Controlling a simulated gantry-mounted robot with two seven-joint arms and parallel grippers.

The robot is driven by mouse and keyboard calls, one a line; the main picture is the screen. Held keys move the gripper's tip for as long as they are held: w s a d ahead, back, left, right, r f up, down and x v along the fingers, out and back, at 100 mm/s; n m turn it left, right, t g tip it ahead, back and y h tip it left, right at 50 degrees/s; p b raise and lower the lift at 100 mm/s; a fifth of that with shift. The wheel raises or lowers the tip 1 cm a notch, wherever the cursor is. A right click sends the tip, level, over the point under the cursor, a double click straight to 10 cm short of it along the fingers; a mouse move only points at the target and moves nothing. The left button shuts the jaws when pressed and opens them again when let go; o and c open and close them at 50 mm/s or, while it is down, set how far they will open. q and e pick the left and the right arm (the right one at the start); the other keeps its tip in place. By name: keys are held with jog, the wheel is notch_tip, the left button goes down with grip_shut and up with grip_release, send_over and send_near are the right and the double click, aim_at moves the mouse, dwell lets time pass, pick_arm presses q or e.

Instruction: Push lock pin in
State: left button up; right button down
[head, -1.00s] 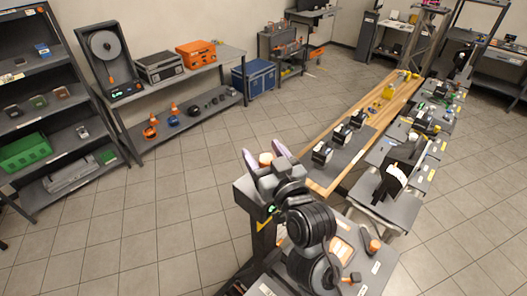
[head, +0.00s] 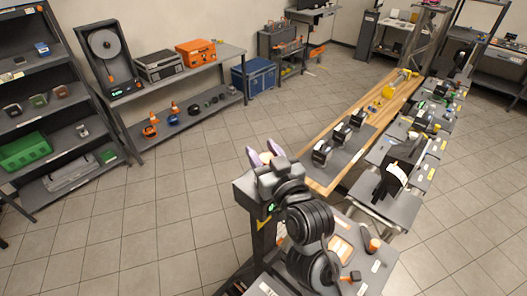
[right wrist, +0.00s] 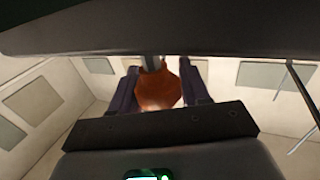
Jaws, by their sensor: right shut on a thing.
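The lock pin's orange knob (right wrist: 157,88) shows in the right wrist view, with a short grey metal shaft (right wrist: 151,62) above it. The two dark purple fingers of my right gripper (right wrist: 158,84) stand on either side of the knob and are shut on it. How deep the pin sits cannot be seen. My left gripper is not in view.
A wooden-topped bench (head: 330,178) with several black devices runs off to the right. A grey table (head: 375,262) with an orange-topped cylinder (head: 374,245) is at the lower right. Shelves stand on the left. The tiled floor (head: 150,215) between is clear.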

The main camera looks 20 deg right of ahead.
aim_at(264, 163)
notch_tip(264, 163, down, 3)
jog(key=shift+f+b, duration=0.15)
jog(key=shift+b, duration=0.45)
jog(key=c, duration=0.6)
grip_release()
jog(key=shift+s, duration=0.55)
jog(key=shift+s+d+p, duration=0.15)
jog(key=shift+s+d, duration=0.05)
jog(key=shift+s, duration=2.25)
jog(key=shift+s+d+p, duration=0.15)
jog(key=shift+s, duration=2.25)
